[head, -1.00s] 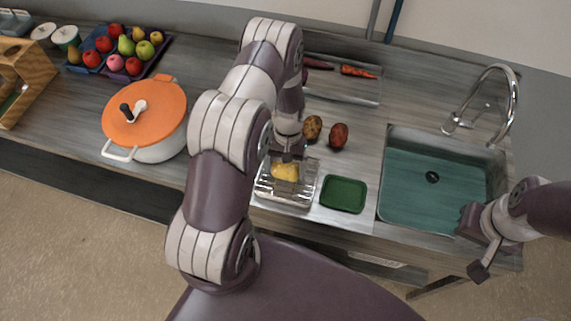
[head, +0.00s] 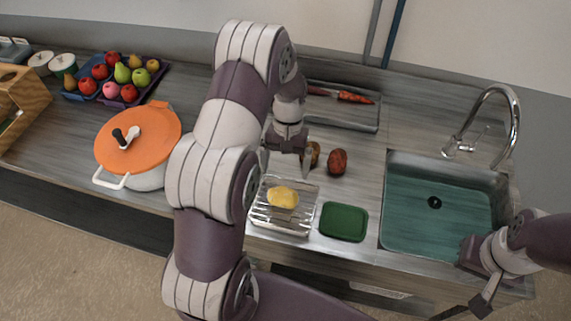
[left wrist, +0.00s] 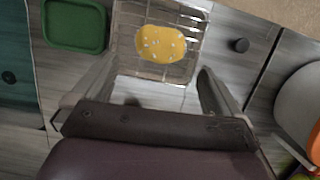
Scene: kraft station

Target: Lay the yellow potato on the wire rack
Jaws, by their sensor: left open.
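The yellow potato (head: 283,197) lies on the wire rack (head: 262,219) on the counter. In the left wrist view the potato (left wrist: 161,44) rests on the wires of the rack (left wrist: 129,20), beyond my fingertips. My left gripper (head: 287,163) is open and empty, above and behind the rack, apart from the potato. Its two spread fingers also show in the left wrist view (left wrist: 150,90). My right gripper (head: 484,277) is by the front right of the sink; its fingers are too unclear to judge.
A green tray (head: 343,221) stands right of the rack. A reddish potato (head: 337,161) and a brown one (head: 315,154), partly hidden, lie behind. An orange-lidded pot (head: 137,142) stands left, the sink (head: 440,158) right. A tray with carrots (head: 345,118) is at the back.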

